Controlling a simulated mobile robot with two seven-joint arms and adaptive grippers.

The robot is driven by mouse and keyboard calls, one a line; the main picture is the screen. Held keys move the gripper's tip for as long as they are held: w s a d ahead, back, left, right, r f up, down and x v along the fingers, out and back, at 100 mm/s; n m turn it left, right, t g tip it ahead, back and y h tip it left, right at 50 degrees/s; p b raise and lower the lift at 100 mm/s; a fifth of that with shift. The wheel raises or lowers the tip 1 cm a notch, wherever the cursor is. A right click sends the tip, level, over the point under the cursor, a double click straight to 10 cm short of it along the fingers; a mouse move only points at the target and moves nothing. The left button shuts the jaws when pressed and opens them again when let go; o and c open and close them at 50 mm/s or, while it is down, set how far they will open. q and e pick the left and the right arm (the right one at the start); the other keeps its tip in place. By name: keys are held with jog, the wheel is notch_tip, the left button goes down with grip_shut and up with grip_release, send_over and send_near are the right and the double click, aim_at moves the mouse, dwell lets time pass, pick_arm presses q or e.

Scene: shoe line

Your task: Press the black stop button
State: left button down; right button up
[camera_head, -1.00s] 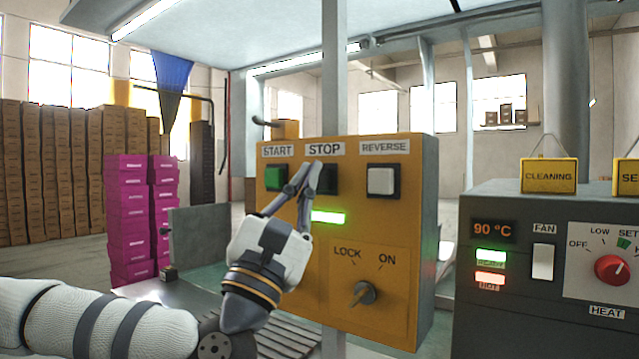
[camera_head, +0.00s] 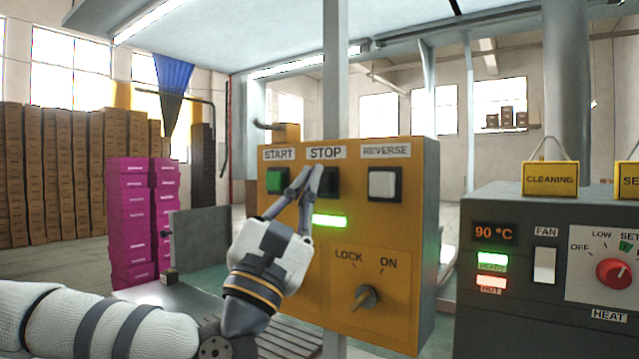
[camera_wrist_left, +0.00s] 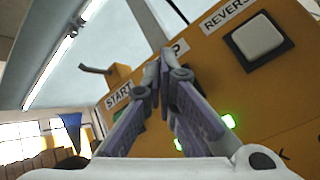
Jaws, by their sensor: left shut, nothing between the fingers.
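The black stop button (camera_head: 328,182) sits under the STOP label on the orange control box (camera_head: 390,300). My left gripper (camera_head: 312,170) is shut and empty, its fingertips in front of the left part of the stop button. I cannot tell whether they touch it. In the left wrist view the closed fingertips (camera_wrist_left: 162,62) cover the button and part of the STOP label. My right gripper is not in view.
The green start button (camera_head: 276,180) is left of the stop button, the white reverse button (camera_head: 383,184) right of it. A lock switch (camera_head: 364,298) and a lit green lamp (camera_head: 330,221) are below. A grey heater unit (camera_head: 500,320) stands at right.

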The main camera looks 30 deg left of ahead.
pick_arm(q)
jog(key=shift+w, duration=0.45)
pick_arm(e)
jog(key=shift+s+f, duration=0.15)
pick_arm(q)
jog(key=shift+w+d+b, duration=0.1)
jog(key=shift+w+b, duration=0.2)
jog(key=shift+w, duration=0.25)
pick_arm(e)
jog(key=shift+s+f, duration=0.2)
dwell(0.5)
pick_arm(q)
jog(key=shift+s, duration=1)
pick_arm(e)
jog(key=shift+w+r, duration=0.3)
pick_arm(q)
jog(key=s, duration=0.1)
jog(key=s+p, duration=0.1)
jog(key=s, duration=0.3)
jog(key=shift+a+p, duration=0.3)
jog(key=shift+p, duration=0.1)
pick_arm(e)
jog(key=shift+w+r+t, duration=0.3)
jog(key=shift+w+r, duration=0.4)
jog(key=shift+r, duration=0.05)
